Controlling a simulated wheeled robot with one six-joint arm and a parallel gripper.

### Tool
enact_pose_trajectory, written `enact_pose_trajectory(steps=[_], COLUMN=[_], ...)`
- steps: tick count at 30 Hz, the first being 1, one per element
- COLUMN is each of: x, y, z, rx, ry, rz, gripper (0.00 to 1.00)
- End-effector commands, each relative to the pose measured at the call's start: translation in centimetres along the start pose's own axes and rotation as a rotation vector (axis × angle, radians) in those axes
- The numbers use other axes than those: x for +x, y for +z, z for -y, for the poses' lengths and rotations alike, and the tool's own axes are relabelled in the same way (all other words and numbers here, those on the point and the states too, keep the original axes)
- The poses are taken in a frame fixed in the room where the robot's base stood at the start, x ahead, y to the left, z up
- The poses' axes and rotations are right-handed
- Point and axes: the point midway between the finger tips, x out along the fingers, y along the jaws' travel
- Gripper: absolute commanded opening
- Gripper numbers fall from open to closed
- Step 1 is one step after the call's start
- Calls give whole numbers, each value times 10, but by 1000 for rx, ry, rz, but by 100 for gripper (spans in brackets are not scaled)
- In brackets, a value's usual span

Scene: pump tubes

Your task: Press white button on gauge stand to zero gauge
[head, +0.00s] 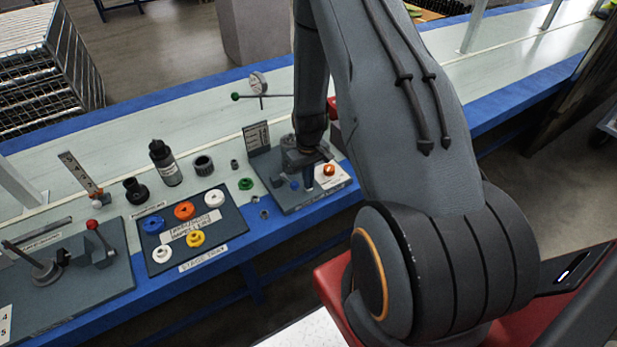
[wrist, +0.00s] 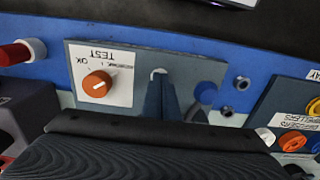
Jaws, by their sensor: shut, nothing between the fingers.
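My gripper (wrist: 160,86) is shut and empty, its fingers pointing down over the grey test fixture (wrist: 205,70). In the head view my gripper (head: 309,182) is low over the same fixture, between a blue knob (head: 294,185) and the orange dial. A small white rounded piece (wrist: 158,72) shows right at the fingertips in the wrist view; I cannot tell whether it is the button or whether the fingers touch it.
A TEST panel with an orange dial (wrist: 97,84) lies beside the fingers. The stage tray (head: 245,225) with coloured rings is left of the fixture. A black bottle (head: 165,165) and a red-ball lever (head: 93,225) stand farther left. The blue bench edge runs in front.

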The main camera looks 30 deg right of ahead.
Motion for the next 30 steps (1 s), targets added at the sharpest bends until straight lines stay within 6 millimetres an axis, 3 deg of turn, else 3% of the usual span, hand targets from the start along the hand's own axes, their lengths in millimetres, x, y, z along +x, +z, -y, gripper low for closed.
enact_pose_trajectory(steps=[1,17,20,30], x=[7,5,-3,-58], y=[6,7,7,1], z=[2,2,3,2], rx=[0,0,0,-1], ry=[-4,-4,-4,1], rz=[11,13,11,-2], gripper=[0,0,0,0])
